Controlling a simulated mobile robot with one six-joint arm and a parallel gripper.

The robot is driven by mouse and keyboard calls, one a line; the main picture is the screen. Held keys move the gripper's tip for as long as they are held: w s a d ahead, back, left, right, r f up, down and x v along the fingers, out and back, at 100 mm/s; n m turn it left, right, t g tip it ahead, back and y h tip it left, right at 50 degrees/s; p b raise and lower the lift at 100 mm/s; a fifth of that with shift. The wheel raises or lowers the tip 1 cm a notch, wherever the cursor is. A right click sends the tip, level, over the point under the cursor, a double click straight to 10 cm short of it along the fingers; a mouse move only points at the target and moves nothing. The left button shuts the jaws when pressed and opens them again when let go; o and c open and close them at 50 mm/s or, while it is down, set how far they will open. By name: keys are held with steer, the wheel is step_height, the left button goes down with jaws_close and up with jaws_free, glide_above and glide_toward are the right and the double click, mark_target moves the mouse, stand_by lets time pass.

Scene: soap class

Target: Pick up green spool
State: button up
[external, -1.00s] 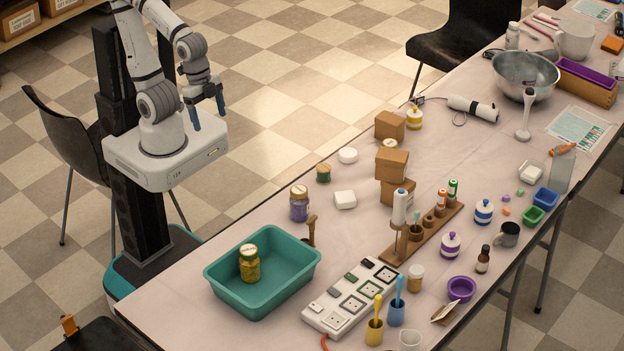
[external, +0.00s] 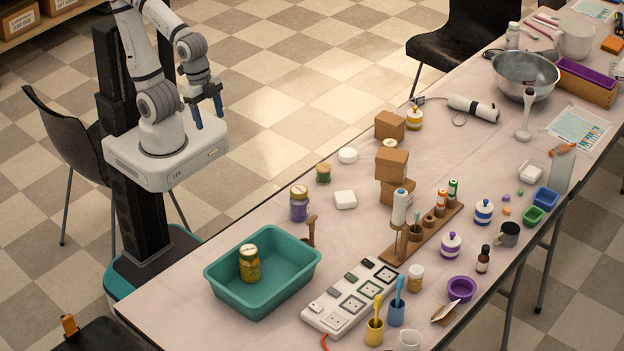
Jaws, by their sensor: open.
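A green spool (external: 453,190) with a light top stands upright at the far end of a wooden rack (external: 428,237). An orange spool (external: 441,201) stands beside it on the rack. A short green item with a tan top (external: 323,173), which also looks like a spool or small jar, stands near the table's left edge. My gripper (external: 208,113) is open and empty, pointing down. It is up beside my arm base, left of the table and well apart from both green items.
A teal tray (external: 225,283) holds a yellow jar (external: 249,263). A purple jar (external: 299,203), white block (external: 345,199) and stacked cardboard boxes (external: 391,163) stand around the short green item. A power strip (external: 350,298) lies in front of the rack.

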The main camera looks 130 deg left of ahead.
steer(key=w+a+f+n, duration=0.2)
steer(key=w+a+f, duration=0.1)
steer(key=w+a, duration=0.4)
steer(key=n+g+b, duration=0.2)
steer(key=n+g, duration=0.1)
steer(key=n, duration=0.3)
glide_above(324, 167)
step_height(324, 167, down, 19)
steer(key=shift+s+d+f, duration=0.1)
steer(key=shift+d, duration=0.05)
steer(key=shift+f, duration=0.4)
steer(key=shift+f+p, duration=0.35)
steer(key=shift+f, duration=3.25)
steer(key=shift+c, duration=0.3)
steer(key=c, duration=0.8)
steer(key=shift+c, duration=0.2)
